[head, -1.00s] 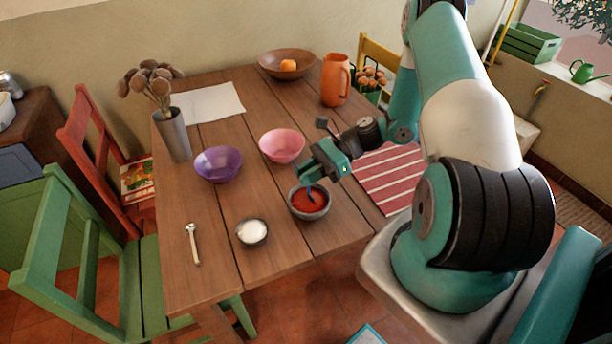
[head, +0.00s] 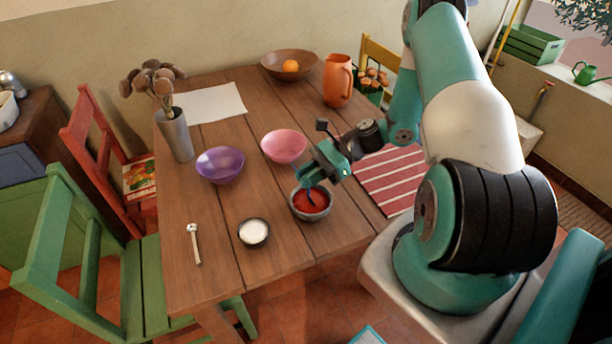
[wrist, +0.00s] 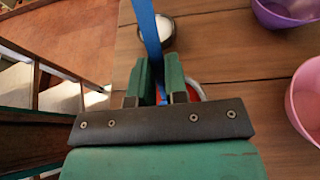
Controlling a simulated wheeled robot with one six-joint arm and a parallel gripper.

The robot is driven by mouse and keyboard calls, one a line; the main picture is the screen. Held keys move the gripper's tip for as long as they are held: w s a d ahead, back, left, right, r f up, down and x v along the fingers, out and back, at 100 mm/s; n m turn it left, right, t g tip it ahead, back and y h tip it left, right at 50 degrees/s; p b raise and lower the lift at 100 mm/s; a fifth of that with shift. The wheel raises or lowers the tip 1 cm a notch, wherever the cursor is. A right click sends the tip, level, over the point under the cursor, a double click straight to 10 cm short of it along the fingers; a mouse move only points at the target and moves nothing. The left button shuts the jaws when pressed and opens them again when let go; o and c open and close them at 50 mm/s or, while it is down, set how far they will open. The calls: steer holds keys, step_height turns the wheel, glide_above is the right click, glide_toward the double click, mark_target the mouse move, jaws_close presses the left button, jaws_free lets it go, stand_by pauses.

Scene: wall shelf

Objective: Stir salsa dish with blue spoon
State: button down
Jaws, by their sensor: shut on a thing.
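The salsa dish (head: 325,212) is a small grey bowl of red salsa on the wooden table. My gripper (head: 314,181) is above it, shut on the blue spoon (head: 308,194), whose lower end reaches down into the salsa. In the wrist view the blue spoon (wrist: 150,40) stands out between the green fingers of my gripper (wrist: 160,82). Only a little red salsa and a pale piece of the dish's rim (wrist: 197,88) show behind the fingers there. The spoon's tip is hidden.
Purple (head: 220,165) and pink (head: 284,146) bowls stand behind. A striped mat (head: 390,180), orange jug (head: 337,82) and vase (head: 175,135) are also on the table.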

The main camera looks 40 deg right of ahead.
steer(key=shift+w+a+r+p, duration=0.1)
steer(key=shift+a+r+p, duration=0.15)
steer(key=shift+r+p, duration=0.5)
steer(key=shift+w+a+r+p, duration=0.1)
steer(key=shift+a+r+p, duration=0.2)
steer(key=shift+r+p, duration=0.45)
steer(key=shift+w+a+r+p, duration=0.1)
steer(key=shift+a+r+p, duration=0.15)
steer(key=shift+r+p, duration=0.5)
step_height(320, 180, up, 5)
steer(key=p, duration=0.4)
steer(key=shift+r+p, duration=0.15)
steer(key=shift+p, duration=0.15)
